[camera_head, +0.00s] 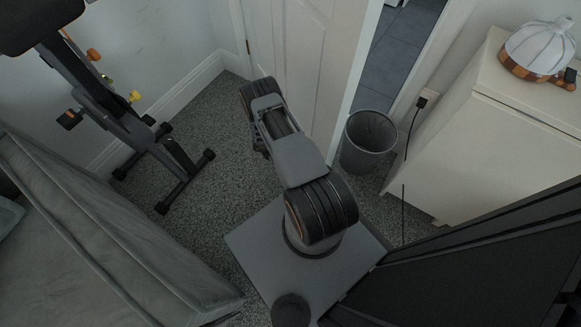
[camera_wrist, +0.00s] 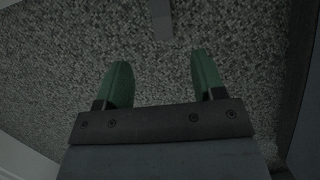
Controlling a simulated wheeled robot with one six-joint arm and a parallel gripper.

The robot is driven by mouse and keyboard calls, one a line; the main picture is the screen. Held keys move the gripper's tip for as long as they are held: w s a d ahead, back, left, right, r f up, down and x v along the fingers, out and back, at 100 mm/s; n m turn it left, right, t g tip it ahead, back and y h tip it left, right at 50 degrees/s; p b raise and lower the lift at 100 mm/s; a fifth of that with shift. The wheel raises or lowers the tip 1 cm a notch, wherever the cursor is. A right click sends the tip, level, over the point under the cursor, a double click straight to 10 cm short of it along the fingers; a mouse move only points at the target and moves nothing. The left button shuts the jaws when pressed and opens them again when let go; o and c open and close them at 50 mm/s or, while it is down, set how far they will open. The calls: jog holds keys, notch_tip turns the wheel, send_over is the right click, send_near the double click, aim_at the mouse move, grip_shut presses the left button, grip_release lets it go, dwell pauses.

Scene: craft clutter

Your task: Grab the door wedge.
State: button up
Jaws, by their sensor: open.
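In the wrist view, a narrow grey piece (camera_wrist: 161,18), which looks like the door wedge, lies on the speckled carpet at the top edge. Its far end is cut off by the frame. My gripper (camera_wrist: 162,75) is open, with two green fingers apart and only carpet showing between them. The grey piece is ahead of the fingertips, roughly in line with the gap, and not touching them. In the head view I cannot make out the wedge or the fingers; my arm covers that part of the floor.
A white panelled door (camera_head: 305,60) stands close beyond my arm. A grey waste bin (camera_head: 366,150) is right of it, beside a cream cabinet (camera_head: 470,150). An exercise bike (camera_head: 125,130) and a grey sofa (camera_head: 90,240) are at left. Carpet (camera_head: 205,125) between bike and arm is clear.

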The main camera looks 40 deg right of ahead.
jog(key=b+x, duration=0.3)
jog(key=x, duration=0.5)
jog(key=shift+s+f, duration=0.15)
jog(key=shift+f, duration=0.2)
jog(key=b+x, duration=0.3)
jog(key=x, duration=0.2)
jog(key=shift+a+f+b, duration=0.15)
jog(key=shift+b, duration=0.2)
jog(key=shift+c, duration=0.4)
jog(key=c, duration=1)
jog(key=shift+o, duration=0.2)
jog(key=shift+r, duration=0.25)
